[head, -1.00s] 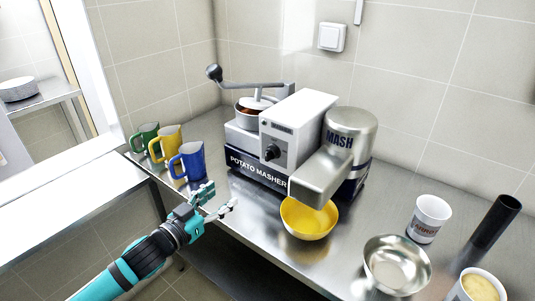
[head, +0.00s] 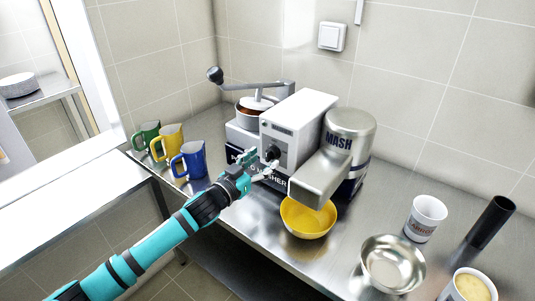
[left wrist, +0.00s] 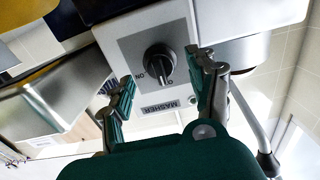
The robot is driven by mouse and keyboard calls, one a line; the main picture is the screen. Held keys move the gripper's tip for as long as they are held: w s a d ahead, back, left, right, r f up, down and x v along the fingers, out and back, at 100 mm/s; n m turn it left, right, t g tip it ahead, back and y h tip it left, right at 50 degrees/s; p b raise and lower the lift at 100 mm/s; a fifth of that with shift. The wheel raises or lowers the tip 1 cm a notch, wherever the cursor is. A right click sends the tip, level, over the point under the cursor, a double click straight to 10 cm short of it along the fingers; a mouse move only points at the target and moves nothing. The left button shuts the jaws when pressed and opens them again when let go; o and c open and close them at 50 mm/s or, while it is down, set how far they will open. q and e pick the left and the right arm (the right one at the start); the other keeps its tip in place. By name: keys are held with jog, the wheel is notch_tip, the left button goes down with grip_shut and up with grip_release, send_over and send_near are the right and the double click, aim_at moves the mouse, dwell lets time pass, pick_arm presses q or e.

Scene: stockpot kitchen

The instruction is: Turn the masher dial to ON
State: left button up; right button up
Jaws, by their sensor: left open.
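The potato masher (head: 300,117) stands on the steel counter with a grey control panel on its front. Its black dial (head: 271,152) is on that panel. In the left wrist view the dial (left wrist: 159,64) has a pale pointer line, with "NO" letters, seemingly an inverted ON, at its left and an O below right. My left gripper (head: 262,165) is open in front of the panel, just below the dial in the head view. In the left wrist view its fingers (left wrist: 164,90) spread on either side of the dial, with no clear contact. My right gripper is not seen.
Blue (head: 189,160), yellow (head: 166,142) and green (head: 145,136) mugs stand left of the masher. A yellow bowl (head: 308,221) sits under the spout. A metal bowl (head: 393,264), a white cup (head: 425,218) and a black cylinder (head: 493,222) are at the right.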

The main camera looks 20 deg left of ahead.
aim_at(270, 155)
pick_arm(q)
jog(key=shift+x, duration=1.15)
jog(key=shift+w+d, duration=0.1)
jog(key=shift+w, duration=0.2)
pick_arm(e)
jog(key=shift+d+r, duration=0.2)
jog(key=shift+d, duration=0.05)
pick_arm(q)
jog(key=shift+c, duration=0.3)
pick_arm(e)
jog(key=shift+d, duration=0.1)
pick_arm(q)
jog(key=c, duration=1.1)
